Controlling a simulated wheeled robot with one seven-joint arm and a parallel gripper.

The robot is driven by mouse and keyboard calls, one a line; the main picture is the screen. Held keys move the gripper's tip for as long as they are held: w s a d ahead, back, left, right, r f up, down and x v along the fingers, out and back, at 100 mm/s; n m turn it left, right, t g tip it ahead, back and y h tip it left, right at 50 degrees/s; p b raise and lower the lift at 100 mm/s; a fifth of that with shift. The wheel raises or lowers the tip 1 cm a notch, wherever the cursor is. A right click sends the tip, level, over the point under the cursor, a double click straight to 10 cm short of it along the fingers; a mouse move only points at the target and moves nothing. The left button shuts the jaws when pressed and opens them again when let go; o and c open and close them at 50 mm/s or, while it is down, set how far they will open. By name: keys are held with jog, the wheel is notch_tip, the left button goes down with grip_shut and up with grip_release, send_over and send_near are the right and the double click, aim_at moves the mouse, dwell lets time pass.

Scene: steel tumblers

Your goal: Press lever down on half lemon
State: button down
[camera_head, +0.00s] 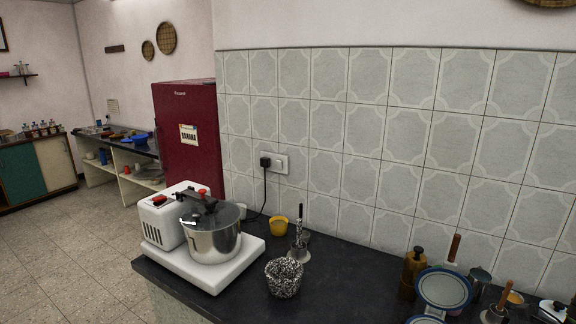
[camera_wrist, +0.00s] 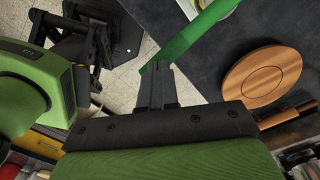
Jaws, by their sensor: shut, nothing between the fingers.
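My gripper (camera_wrist: 157,72) shows in the wrist view, with its black fingers shut and nothing between them. A long flat green bar (camera_wrist: 190,42) slants up and to the right just beyond the fingertips; it may be the lever, but I cannot tell for sure. I cannot tell whether the fingertips touch it. Its upper end runs to a pale round thing (camera_wrist: 228,6) cut off by the top edge. I cannot make out a half lemon in either view. My gripper is not in the head view.
A round wooden board (camera_wrist: 262,78) lies on the dark counter in the wrist view. In the head view the dark counter (camera_head: 340,280) holds a white machine (camera_head: 165,222) with a steel pot (camera_head: 213,240), a yellow cup (camera_head: 278,227) and a speckled bowl (camera_head: 284,280).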

jog(key=shift+f+b, duration=1.4)
jog(key=shift+f, duration=0.1)
jog(key=shift+r, duration=0.1)
notch_tip(320, 180, up, 7)
jog(key=p, duration=0.6)
jog(key=shift+r, duration=0.1)
